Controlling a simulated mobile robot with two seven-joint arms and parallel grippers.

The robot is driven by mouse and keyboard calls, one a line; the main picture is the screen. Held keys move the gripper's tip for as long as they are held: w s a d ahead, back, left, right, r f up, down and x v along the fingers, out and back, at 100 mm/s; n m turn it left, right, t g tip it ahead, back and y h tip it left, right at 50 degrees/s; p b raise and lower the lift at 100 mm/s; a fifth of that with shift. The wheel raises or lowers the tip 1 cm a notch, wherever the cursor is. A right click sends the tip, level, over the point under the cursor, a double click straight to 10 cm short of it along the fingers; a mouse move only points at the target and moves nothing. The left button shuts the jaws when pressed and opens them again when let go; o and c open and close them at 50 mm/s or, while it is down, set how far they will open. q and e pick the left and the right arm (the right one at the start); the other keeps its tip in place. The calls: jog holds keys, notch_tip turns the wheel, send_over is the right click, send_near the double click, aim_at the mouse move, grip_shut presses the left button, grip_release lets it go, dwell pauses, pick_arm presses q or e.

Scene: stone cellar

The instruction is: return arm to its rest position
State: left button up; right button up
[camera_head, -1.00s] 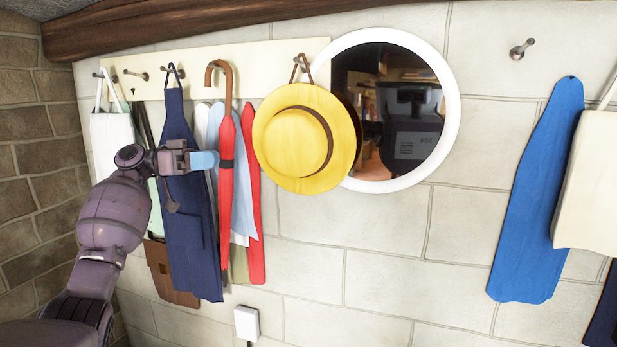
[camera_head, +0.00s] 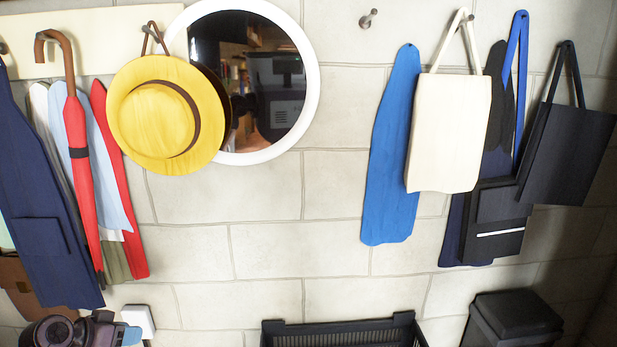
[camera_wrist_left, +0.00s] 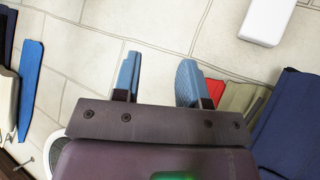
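My left gripper (camera_head: 131,336) shows at the bottom left edge of the head view, low in front of the wall and below the navy apron (camera_head: 38,190). Most of its arm is out of the picture. In the left wrist view the left gripper (camera_wrist_left: 158,78) has its two blue fingers spread apart. Only bare wall shows between them, and they hold nothing. My right gripper is in neither view.
A yellow hat (camera_head: 150,120), a red umbrella (camera_head: 82,170) and a round mirror (camera_head: 309,90) hang on the wall. A blue garment (camera_head: 392,150), a cream bag (camera_head: 450,130) and dark bags hang at right. A black crate (camera_head: 340,331) and black bin (camera_head: 515,318) stand below.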

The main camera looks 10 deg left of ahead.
pick_arm(q)
jog(key=s+d+f+y, duration=0.3)
jog(key=s+d+f, duration=0.7)
jog(key=s+f, duration=0.3)
jog(key=s+d+t, duration=0.1)
jog(key=s+d, duration=1)
jog(key=d, duration=0.1)
jog(key=shift+r+t+y, duration=0.3)
jog(key=shift+r+y, duration=0.1)
jog(key=shift+r, duration=0.05)
jog(key=shift+s+f, duration=0.1)
dwell(0.4)
